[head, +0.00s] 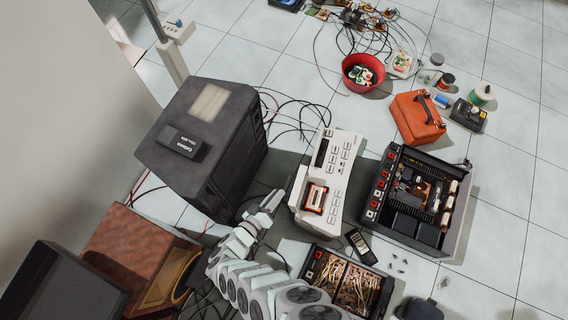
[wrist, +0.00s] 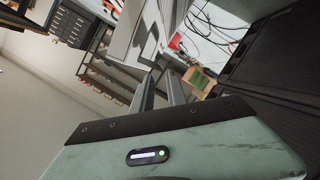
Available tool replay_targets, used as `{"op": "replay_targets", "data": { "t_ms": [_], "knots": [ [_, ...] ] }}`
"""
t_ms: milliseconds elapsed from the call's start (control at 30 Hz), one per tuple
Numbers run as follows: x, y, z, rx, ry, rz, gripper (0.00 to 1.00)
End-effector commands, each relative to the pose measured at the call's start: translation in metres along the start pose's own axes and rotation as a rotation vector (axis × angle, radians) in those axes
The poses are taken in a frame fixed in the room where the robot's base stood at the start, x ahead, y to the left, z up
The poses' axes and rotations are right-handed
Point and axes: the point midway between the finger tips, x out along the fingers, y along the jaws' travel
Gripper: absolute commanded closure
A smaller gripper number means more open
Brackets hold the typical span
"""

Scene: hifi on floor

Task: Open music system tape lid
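The music system (head: 346,160) is a long white unit lying on the tiled floor in the head view. A red-and-white cassette (head: 315,198) shows in its tape bay near the lower end. A pale flap, seemingly the tape lid (head: 298,187), stands out along the bay's left side; its exact angle is hard to tell. My gripper (head: 274,198) is just left of this side, apparently empty. In the wrist view, its two grey fingers (wrist: 160,78) have a narrow gap between them. A white part of the unit (wrist: 150,35) shows beyond the fingertips; contact cannot be told.
A large dark cabinet (head: 204,135) stands close on the left. An open black amplifier (head: 419,195) is to the right, with an opened circuit box (head: 345,281) and a remote (head: 361,246) below. Cables run behind. An orange case (head: 416,117) and red bowl (head: 363,73) lie farther back.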

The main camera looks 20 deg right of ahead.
Motion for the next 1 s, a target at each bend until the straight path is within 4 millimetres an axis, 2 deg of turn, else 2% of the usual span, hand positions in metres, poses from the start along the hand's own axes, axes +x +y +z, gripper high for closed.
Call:
{"op": "replay_targets", "data": {
  "t_ms": [100,300,600,833,1000],
  "knots": [
    [0.026,-0.001,0.003,0.0,0.0,0.002,0.82],
    [0.052,-0.001,0.001,0.002,0.001,0.0,0.82],
    [0.055,0.0,0.001,0.0,0.0,-0.001,0.82],
    [0.055,0.0,0.001,0.0,0.0,-0.001,1.0],
    [0.055,0.0,0.001,0.0,0.0,0.0,1.0]
  ]
}}
